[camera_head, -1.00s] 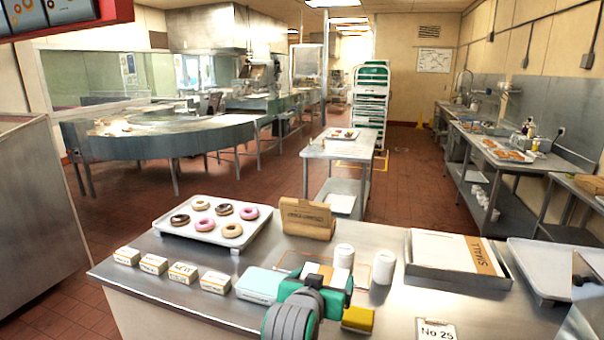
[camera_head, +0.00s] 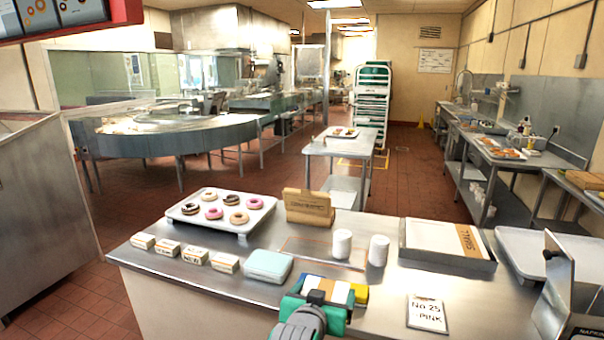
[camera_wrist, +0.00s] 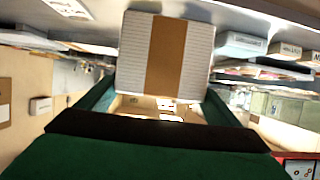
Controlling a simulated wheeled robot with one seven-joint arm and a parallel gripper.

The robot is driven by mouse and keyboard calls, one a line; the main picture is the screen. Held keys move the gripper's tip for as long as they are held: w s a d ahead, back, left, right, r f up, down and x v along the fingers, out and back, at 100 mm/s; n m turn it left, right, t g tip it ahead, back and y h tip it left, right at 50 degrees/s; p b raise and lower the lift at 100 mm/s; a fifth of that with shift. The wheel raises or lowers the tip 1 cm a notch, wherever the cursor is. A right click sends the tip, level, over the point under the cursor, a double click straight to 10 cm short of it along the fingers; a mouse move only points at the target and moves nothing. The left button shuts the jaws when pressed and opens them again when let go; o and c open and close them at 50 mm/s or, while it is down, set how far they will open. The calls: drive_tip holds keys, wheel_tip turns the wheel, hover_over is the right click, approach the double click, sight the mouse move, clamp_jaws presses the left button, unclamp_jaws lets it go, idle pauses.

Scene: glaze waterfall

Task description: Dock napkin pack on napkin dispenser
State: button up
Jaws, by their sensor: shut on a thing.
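My gripper (camera_head: 324,292) is at the lower middle of the head view, over the near side of the steel counter. It is shut on the napkin pack (camera_head: 334,291), a white block with a brown band. The pack (camera_wrist: 198,55) stands out between the two fingers in the wrist view, with its banded face showing. The napkin dispenser (camera_head: 562,300) is a dark and steel box at the lower right edge of the head view, partly cut off. The gripper and pack are well to the left of it, apart from it.
A card reading "No 25 PINK" (camera_head: 427,313) lies between gripper and dispenser. A pale blue box (camera_head: 268,265), small cartons and a doughnut tray (camera_head: 243,231) are left.

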drive_tip(key=s+a+f+n+y, duration=0.1)
drive_tip(key=s+f, duration=0.4)
drive_tip(key=f, duration=1)
drive_tip(key=s+a+f+n+y, duration=0.1)
drive_tip(key=s+f, duration=0.4)
drive_tip(key=f, duration=1.1)
drive_tip(key=s+a+f+n+y, duration=0.1)
drive_tip(key=s+f, duration=0.4)
drive_tip(key=f, duration=1)
drive_tip(key=shift+s+a+f+t+y, duration=0.3)
drive_tip(key=shift+s+a+t+y, duration=0.15)
drive_tip(key=shift+a, duration=0.8)
drive_tip(key=shift+w, duration=0.1)
drive_tip(key=shift+d, duration=0.2)
